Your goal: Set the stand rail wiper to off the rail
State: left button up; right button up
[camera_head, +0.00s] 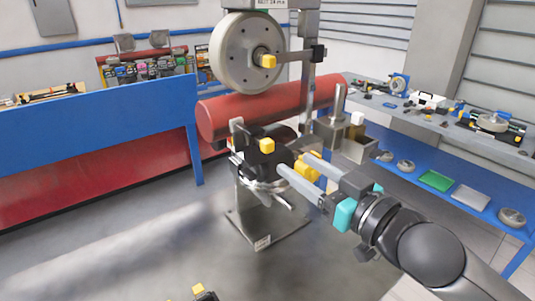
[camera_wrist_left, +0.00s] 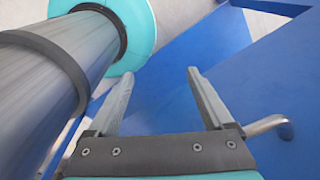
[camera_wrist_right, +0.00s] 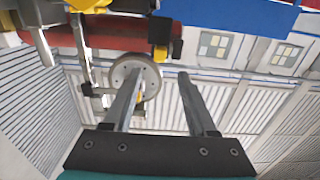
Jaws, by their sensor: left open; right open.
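The test stand (camera_head: 310,90) carries a red rail tube (camera_head: 285,103), with a pale wheel (camera_head: 247,52) above it. Several yellow-knobbed parts sit on it: one at the wheel hub (camera_head: 268,62), one on the black part below the rail (camera_head: 266,145), and yellow pieces (camera_head: 312,160) by my right gripper. I cannot tell which part is the rail wiper. My right gripper (camera_head: 293,163) is open, its fingers at the lower stand beside the yellow pieces; contact cannot be told. The right wrist view shows the wheel (camera_wrist_right: 150,78) and rail (camera_wrist_right: 110,38) beyond open fingers. My left gripper (camera_wrist_left: 161,73) is open and empty.
A grey worktop (camera_head: 430,115) with tools and a blue lower shelf (camera_head: 400,172) holding trays is at right. A blue panel (camera_wrist_left: 240,80) is near my left gripper.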

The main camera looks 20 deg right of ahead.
aim_at(271, 147)
jog(key=p+x, duration=0.2)
jog(key=x, duration=0.6)
jog(key=shift+w+a+p, duration=0.15)
jog(key=shift+w+p, duration=0.15)
jog(key=shift+w, duration=0.1)
jog(key=shift+w+a, duration=0.3)
jog(key=shift+w, duration=0.35)
jog(key=shift+c, duration=0.4)
grip_shut()
